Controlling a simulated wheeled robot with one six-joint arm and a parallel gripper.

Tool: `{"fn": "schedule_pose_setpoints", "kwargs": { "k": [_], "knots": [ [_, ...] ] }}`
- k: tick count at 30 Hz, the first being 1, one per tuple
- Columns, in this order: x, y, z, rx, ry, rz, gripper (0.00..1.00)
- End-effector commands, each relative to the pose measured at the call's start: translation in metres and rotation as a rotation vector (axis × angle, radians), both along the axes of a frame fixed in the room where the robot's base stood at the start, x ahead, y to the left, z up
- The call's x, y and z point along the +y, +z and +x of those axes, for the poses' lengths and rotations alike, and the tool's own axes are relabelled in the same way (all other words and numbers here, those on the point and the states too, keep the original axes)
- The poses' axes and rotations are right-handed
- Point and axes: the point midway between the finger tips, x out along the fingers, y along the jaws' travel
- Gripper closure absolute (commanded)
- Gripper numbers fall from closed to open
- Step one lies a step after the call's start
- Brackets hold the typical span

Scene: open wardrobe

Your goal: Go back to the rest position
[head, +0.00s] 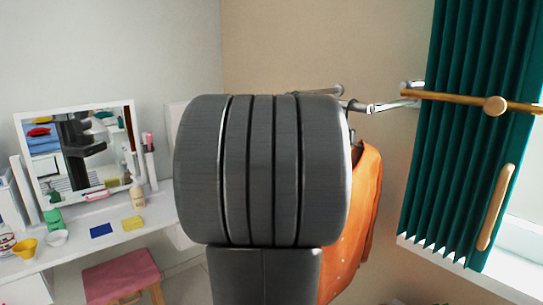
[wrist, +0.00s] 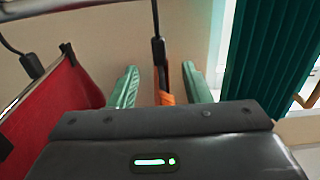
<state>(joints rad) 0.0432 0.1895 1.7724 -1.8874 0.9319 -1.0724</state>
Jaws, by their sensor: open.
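My gripper (wrist: 160,76) shows in the wrist view with its two green fingers spread apart. An orange garment (wrist: 164,84), seen nearly edge-on, hangs between the fingers in the picture, below a dark hanger clip (wrist: 158,50). I cannot tell whether it is between the fingers or beyond them. In the head view the orange garment (head: 358,215) hangs at the right of my dark arm link, which hides the middle of the view and my gripper.
A red garment (wrist: 62,112) hangs at the left in the wrist view. A white dressing table (head: 85,222) and pink stool (head: 120,275) stand left.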

Motion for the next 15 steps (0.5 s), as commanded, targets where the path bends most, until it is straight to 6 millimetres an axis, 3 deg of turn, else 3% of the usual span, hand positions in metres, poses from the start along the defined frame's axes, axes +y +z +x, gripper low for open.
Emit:
{"fn": "schedule_pose_setpoints", "kwargs": {
  "k": [6, 15],
  "knots": [
    [-0.024, 0.000, 0.019, 0.001, -0.002, 0.001, 0.56],
    [-0.034, -0.001, 0.027, 0.000, 0.001, 0.001, 0.56]
  ]
}}
